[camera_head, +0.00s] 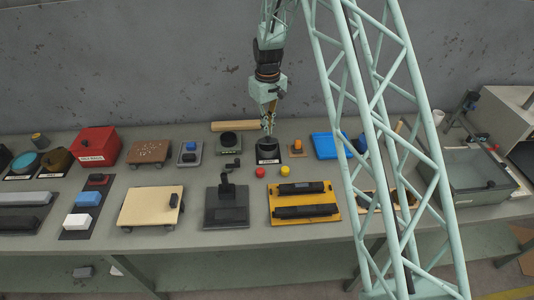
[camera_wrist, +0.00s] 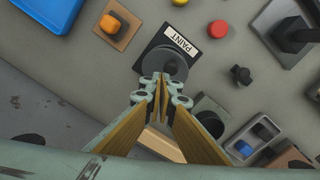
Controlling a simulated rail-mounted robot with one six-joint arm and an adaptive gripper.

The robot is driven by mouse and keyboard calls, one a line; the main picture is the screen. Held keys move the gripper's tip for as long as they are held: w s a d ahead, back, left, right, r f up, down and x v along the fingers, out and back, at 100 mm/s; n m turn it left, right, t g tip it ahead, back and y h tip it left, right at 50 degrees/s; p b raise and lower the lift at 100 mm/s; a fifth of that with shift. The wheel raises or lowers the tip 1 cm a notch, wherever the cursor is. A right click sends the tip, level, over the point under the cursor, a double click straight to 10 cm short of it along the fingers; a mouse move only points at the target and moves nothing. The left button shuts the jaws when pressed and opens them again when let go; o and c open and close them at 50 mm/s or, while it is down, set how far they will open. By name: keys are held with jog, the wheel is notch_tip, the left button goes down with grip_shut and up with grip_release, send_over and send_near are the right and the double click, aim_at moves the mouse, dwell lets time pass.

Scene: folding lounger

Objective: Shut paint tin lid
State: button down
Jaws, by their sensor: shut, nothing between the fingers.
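The paint tin (camera_head: 267,151) is a dark grey round tin on a black base plate, at the back middle of the bench. In the wrist view the tin's round grey top (camera_wrist: 172,62) lies beside a white label reading PAINT (camera_wrist: 180,41). My gripper (camera_head: 268,128) points down right over the tin. Its fingers are shut with nothing between them, and in the wrist view the fingertips (camera_wrist: 162,80) overlap the tin's near edge. The fingers hide part of the top, so I cannot tell how the lid sits or whether they touch it.
A dark round fixture (camera_head: 229,139) stands just left of the tin, and an orange block (camera_head: 297,146) stands to the right. A red button (camera_head: 260,172) and a yellow button (camera_head: 284,170) lie in front. A wooden bar (camera_head: 234,126) lies behind. The wall is close behind the bench.

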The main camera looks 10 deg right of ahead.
jog(key=shift+s, duration=0.25)
jog(key=shift+s+a, duration=0.1)
jog(key=shift+s, duration=0.45)
jog(key=shift+f+b, duration=0.85)
jog(key=shift+f, duration=0.35)
jog(key=shift+r, duration=0.1)
notch_tip(320, 180, up, 9)
jog(key=p, duration=0.3)
dwell(1.4)
dwell(0.6)
